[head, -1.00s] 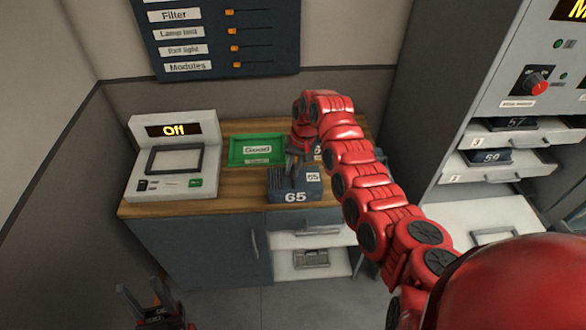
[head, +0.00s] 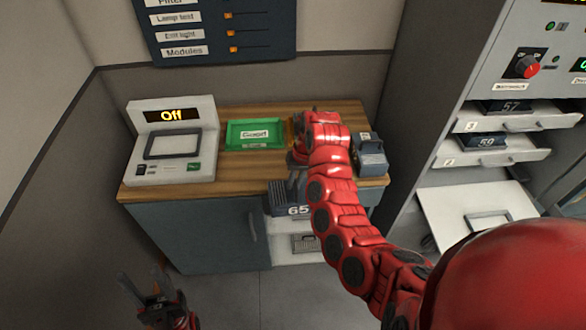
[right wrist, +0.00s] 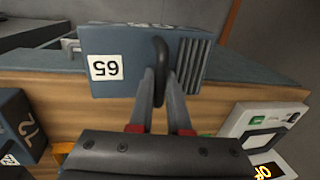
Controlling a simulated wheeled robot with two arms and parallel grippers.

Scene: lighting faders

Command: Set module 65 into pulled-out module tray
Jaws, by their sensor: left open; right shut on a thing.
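My right gripper (right wrist: 168,85) is shut on the handle of module 65 (right wrist: 125,62), a dark blue-grey block with a white 65 label and ribs on one side. In the head view module 65 (head: 283,200) hangs in front of the counter's front edge, partly hidden by my right arm. My left gripper (head: 143,290) is open and empty at the lower left, low in front of the cabinet. The rack at the right has a pulled-out, empty white tray (head: 455,212) with a handle, below the trays holding module 59 (head: 487,142) and module 57 (head: 510,107).
Another module (head: 371,160) with a handle stands at the counter's right end. A green Good tray (head: 238,147) and a console reading Off (head: 172,150) sit on the wooden counter (head: 236,178). The floor between the cabinet and rack has some room.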

